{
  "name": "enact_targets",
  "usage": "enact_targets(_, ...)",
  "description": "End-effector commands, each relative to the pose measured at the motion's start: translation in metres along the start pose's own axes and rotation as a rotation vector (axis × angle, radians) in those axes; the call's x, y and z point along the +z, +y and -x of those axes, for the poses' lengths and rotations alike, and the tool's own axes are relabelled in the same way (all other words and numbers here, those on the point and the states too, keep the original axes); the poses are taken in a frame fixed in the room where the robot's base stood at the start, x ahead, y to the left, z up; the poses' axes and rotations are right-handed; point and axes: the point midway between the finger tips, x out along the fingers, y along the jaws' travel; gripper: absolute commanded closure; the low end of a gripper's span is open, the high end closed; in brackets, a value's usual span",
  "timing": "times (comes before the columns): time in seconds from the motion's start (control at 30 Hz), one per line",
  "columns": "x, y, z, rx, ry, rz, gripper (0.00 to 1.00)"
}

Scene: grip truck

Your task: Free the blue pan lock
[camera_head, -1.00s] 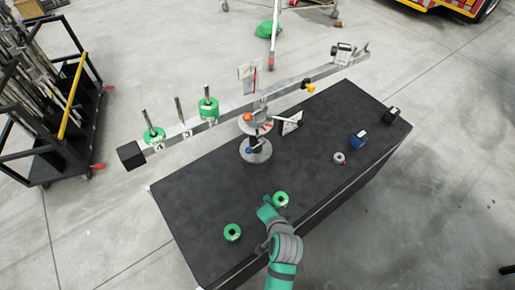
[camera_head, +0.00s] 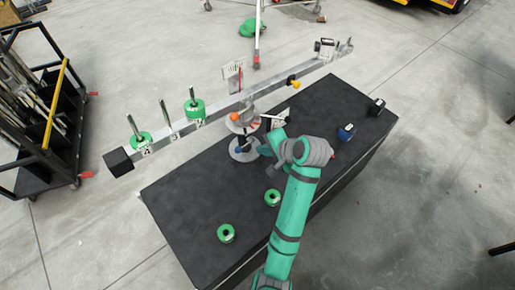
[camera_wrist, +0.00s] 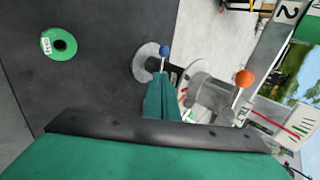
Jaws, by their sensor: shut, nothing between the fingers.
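The blue pan lock shows as a blue ball-ended lever (camera_wrist: 164,49) low on the balance stand in the wrist view. Its blue knob (camera_head: 240,152) also shows in the head view, above the round grey base (camera_head: 245,148). My gripper (camera_head: 264,150) is at the right side of the stand in the head view. In the wrist view my gripper's fingers (camera_wrist: 164,90) are shut and empty, with the tips just below the blue ball. I cannot tell whether they touch it. An orange ball lever (camera_wrist: 244,78) sits higher on the stand, to the right.
Two green ring weights (camera_head: 226,233) (camera_head: 272,197) lie on the black table (camera_head: 190,200). A blue block (camera_head: 346,132) and a black block (camera_head: 377,106) stand at its right. The long grey beam (camera_head: 215,117) crosses above, carrying green weights (camera_head: 195,108). A rack (camera_head: 40,120) stands left.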

Motion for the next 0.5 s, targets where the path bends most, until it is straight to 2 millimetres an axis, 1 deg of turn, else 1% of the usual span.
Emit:
enact_targets(0.03,0.001,0.001,-0.009,0.003,-0.003,0.000,1.00)
enact_targets(0.5,0.002,-0.001,-0.094,0.002,-0.003,0.003,1.00)
